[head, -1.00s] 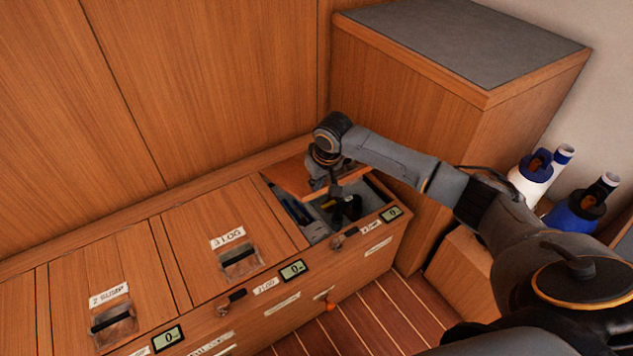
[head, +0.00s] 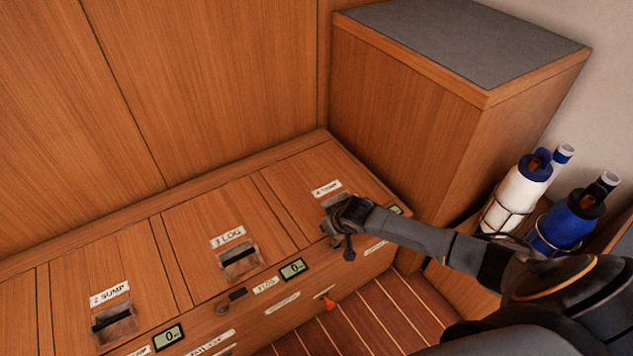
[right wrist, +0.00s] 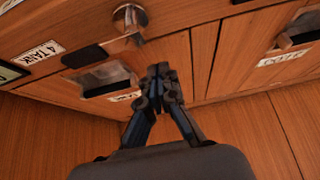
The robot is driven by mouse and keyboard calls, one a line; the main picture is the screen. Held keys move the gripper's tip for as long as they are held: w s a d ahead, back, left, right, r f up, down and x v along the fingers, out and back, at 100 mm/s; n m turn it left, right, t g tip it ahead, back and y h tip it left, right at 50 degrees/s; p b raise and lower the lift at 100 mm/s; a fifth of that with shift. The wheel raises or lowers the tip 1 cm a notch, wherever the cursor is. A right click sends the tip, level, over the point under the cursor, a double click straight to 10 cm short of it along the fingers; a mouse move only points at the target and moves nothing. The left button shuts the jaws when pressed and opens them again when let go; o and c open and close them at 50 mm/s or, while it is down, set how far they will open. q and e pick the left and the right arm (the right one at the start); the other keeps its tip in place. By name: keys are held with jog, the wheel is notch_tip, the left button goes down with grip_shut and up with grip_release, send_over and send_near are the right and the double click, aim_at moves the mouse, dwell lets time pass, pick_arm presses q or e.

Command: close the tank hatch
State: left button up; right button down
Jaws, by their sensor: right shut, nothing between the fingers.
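The tank hatch (head: 297,182) is the wooden lid at the right end of the bench, with a white label reading roughly "4 TANK" (head: 326,188). It lies down, looking level with the lids beside it. My right gripper (head: 348,252) is at the front edge of the bench, just in front of the hatch, and partly covers the hatch's front and its latch. In the right wrist view my right gripper (right wrist: 160,78) is shut and empty, beside a recessed pull (right wrist: 100,78) and a "4 TANK" label (right wrist: 42,54). My left gripper is not in view.
The log hatch (head: 195,226) and the sump hatch (head: 75,285) lie shut to the left. A tall wooden cabinet (head: 410,120) stands right of the tank hatch. A white bottle (head: 518,190) and a blue bottle (head: 570,222) stand in racks at right.

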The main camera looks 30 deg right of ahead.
jog(key=shift+r, duration=0.15)
